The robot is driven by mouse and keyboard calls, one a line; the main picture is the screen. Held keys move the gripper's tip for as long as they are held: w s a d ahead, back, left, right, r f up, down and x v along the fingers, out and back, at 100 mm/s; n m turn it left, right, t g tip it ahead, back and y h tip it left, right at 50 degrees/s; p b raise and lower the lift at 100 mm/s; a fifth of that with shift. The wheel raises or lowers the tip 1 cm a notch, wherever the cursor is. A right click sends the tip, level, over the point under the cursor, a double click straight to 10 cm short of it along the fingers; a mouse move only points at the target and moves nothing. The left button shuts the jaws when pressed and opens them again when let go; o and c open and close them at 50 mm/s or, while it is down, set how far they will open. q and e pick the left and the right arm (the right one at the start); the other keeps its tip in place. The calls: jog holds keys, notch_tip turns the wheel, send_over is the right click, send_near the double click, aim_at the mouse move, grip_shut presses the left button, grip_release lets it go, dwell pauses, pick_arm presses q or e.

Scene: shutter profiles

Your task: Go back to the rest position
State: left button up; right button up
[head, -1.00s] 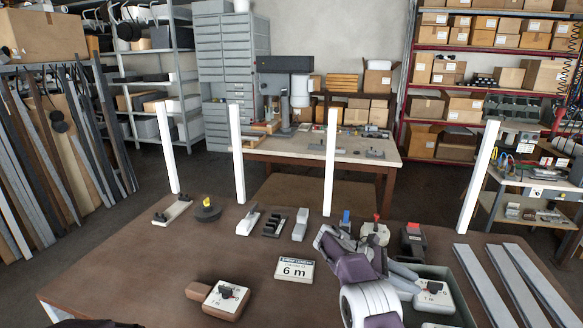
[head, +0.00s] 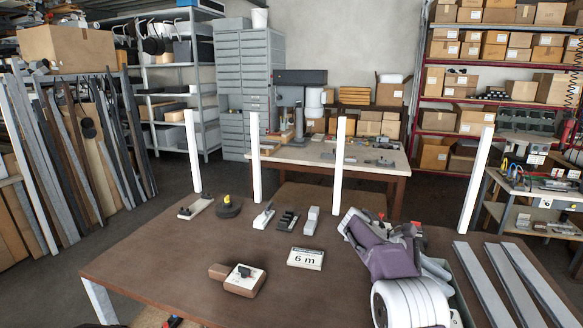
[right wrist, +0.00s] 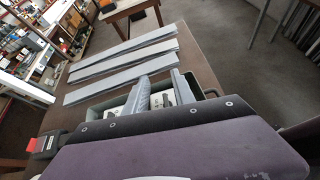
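My right gripper (head: 438,274) is at the right part of the brown table (head: 190,265), above a dark green bin (head: 462,312). Its grey fingers look spread apart with nothing between them, though my purple and white wrist partly hides them. In the right wrist view the grey fingers (right wrist: 160,92) show over the bin (right wrist: 100,113), with white-faced units (right wrist: 162,100) in the bin behind them. My left gripper cannot be made out in the head view.
Three long grey profiles (head: 520,280) lie at the table's right. White posts (head: 340,170) stand along the far side. The table's left front is clear.

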jog(key=s+a+f+m+t+y, duration=0.5)
jog(key=s+a+f+m+y, duration=0.7)
jog(key=s+a+f, duration=0.5)
jog(key=s+f+m, duration=0.1)
jog(key=s, duration=0.2)
jog(key=shift+a+f+m, duration=0.3)
jog(key=shift+a+m, duration=0.05)
jog(key=shift+m, duration=0.05)
